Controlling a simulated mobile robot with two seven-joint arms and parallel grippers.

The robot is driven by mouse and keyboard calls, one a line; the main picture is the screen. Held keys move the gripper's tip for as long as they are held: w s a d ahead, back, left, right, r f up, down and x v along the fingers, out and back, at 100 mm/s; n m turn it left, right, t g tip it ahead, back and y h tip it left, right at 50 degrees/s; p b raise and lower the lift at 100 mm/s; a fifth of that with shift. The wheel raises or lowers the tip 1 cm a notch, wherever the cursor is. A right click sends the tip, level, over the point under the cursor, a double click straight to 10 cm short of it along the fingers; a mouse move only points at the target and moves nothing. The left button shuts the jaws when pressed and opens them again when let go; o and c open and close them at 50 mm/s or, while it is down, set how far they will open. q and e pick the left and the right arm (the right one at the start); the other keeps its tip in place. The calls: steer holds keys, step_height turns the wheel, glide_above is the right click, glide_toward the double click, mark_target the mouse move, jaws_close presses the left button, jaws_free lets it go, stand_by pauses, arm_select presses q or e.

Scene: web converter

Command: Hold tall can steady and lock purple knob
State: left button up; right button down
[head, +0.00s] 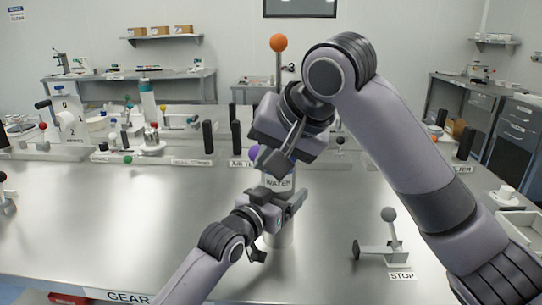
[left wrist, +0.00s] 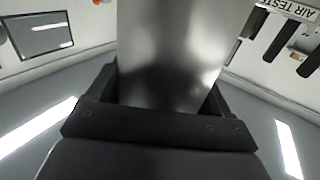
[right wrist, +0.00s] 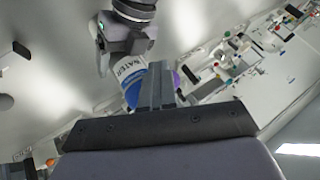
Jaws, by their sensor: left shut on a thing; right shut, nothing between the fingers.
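The tall can (head: 279,236) stands upright on the metal table, with a white WATER label near its top. My left gripper (head: 282,208) is shut around the can's body. In the left wrist view the grey can (left wrist: 170,60) fills the space between the fingers. The purple knob (head: 253,151) shows only in part, behind my right gripper (head: 272,161). My right gripper is shut and empty, just above the can's top. In the right wrist view its closed fingers (right wrist: 157,85) cover part of the can's blue and white top (right wrist: 127,73) and the purple knob (right wrist: 177,78).
A STOP lever (head: 390,228) with a grey ball stands to the right. An orange ball on a post (head: 278,43) rises behind the right gripper. Black posts and an AIR TESTER sign stand behind the can.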

arm_select(q)
steer(key=shift+s+d+f+g, duration=0.15)
steer(key=shift+f+g, duration=0.15)
steer(key=shift+f, duration=0.4)
arm_select(e)
steer(key=shift+a, duration=0.1)
steer(key=s+d+r, duration=0.3)
steer(key=s+r, duration=0.3)
steer(key=s, duration=0.3)
steer(key=shift+s+d+r, duration=0.2)
steer(key=shift+d+r, duration=0.1)
steer(key=shift+r, duration=0.1)
arm_select(q)
steer(key=shift+r+p, duration=0.3)
steer(key=shift+p, duration=0.15)
arm_select(e)
steer(key=shift+r, duration=0.45)
arm_select(q)
steer(key=o, duration=1.6)
steer(key=shift+c, duration=0.2)
steer(key=shift+w+r, duration=0.2)
arm_select(e)
steer(key=shift+w, duration=0.1)
